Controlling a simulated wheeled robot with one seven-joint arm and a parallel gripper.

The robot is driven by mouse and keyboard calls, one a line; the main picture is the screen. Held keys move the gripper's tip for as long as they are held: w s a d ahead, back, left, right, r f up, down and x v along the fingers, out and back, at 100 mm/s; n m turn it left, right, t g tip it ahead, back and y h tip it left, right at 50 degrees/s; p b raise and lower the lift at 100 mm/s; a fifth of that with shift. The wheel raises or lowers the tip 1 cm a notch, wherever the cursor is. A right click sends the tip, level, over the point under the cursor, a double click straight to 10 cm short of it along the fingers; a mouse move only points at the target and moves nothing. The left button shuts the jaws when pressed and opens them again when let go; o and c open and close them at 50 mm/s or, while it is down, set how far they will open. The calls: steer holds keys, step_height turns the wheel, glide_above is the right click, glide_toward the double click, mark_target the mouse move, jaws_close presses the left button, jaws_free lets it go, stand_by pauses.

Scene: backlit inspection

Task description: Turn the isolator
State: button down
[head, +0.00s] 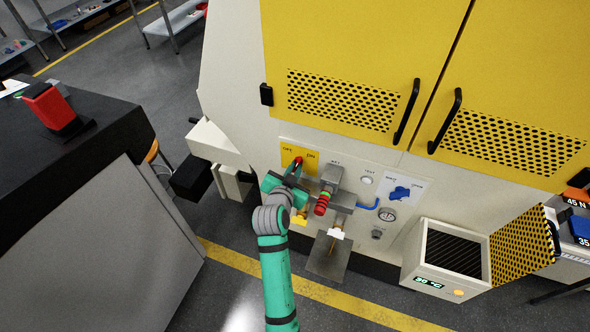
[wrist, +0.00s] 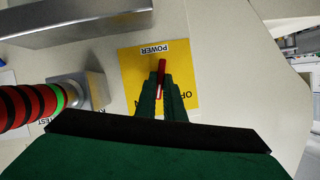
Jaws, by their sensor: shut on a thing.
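The isolator is a red handle (head: 299,161) on a yellow plate (head: 289,151) marked OFF and ON, low on the machine's front. My gripper (head: 295,170) reaches up to it from below. In the wrist view the red handle (wrist: 161,72) stands between the two dark green fingertips (wrist: 160,88), under the word POWER. The fingers are shut on it. The handle looks slightly tilted in the wrist view, and the fingers hide its lower part. The plate's lettering is partly covered by my gripper.
Right of the plate, a grey block with a red and green striped knob (head: 321,206) sticks out close to my gripper; it shows large in the wrist view (wrist: 28,106). A blue handle (head: 368,205) and a gauge (head: 387,215) sit further right. A dark bench (head: 90,140) stands left.

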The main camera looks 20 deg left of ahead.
steer(key=n+h, duration=0.1)
steer(key=n, duration=0.1)
steer(key=n+h, duration=0.2)
steer(key=shift+a, duration=0.35)
steer(key=n+h, duration=0.1)
steer(key=n, duration=0.1)
steer(key=n+h, duration=0.1)
steer(key=n, duration=0.1)
steer(key=shift+a+f+n+h, duration=0.15)
steer(key=shift+n+h, duration=0.15)
steer(key=shift+h, duration=0.1)
stand_by(0.4)
steer(key=c, duration=1.9)
jaws_free()
steer(key=shift+o, duration=0.2)
steer(key=v, duration=1.1)
steer(key=shift+f, duration=0.2)
